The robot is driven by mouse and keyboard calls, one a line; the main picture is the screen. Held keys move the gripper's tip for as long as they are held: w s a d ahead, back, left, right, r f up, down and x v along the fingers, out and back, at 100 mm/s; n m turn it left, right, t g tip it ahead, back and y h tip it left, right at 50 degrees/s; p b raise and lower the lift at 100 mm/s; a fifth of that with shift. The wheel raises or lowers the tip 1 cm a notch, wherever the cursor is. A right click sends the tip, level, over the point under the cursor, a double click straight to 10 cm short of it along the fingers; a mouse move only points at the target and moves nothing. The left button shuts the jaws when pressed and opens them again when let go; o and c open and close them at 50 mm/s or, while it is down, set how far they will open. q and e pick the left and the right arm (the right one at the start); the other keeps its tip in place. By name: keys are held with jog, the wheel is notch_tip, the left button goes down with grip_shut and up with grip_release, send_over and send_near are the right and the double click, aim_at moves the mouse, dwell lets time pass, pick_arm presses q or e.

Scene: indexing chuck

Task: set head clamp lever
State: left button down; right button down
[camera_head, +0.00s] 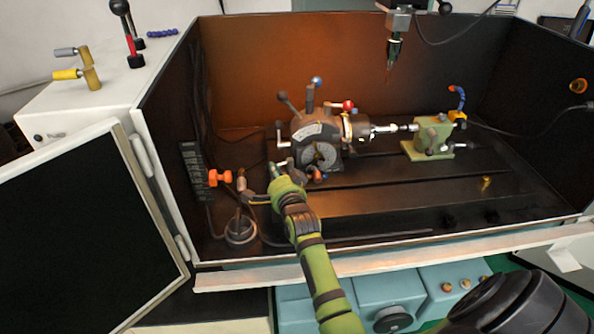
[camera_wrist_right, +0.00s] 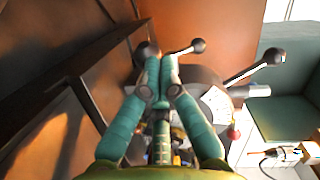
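The grey indexing chuck (camera_head: 318,132) sits on the machine bed with several ball-ended levers. In the head view, one lever has a blue ball (camera_head: 316,80) and another a red ball (camera_head: 348,105). Which one is the head clamp lever I cannot tell. My right gripper (camera_head: 276,170) is at the lower left of the chuck. In the wrist view, the teal fingertips of my right gripper (camera_wrist_right: 162,75) are together, with nothing visible between them. A dark ball knob (camera_wrist_right: 147,49) shows just beyond the left fingertip; contact is unclear. My left gripper is out of view.
A green tailstock (camera_head: 432,137) stands right of the chuck, and a spindle (camera_head: 395,48) hangs above. Orange valve handles (camera_head: 219,177) and a round base (camera_head: 240,230) are left of my arm. The slotted bed (camera_head: 400,205) is mostly clear at front right.

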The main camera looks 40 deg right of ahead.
jog(key=shift+w+r, duration=0.15)
jog(key=shift+w, duration=0.3)
jog(key=shift+r, duration=0.1)
dwell(0.5)
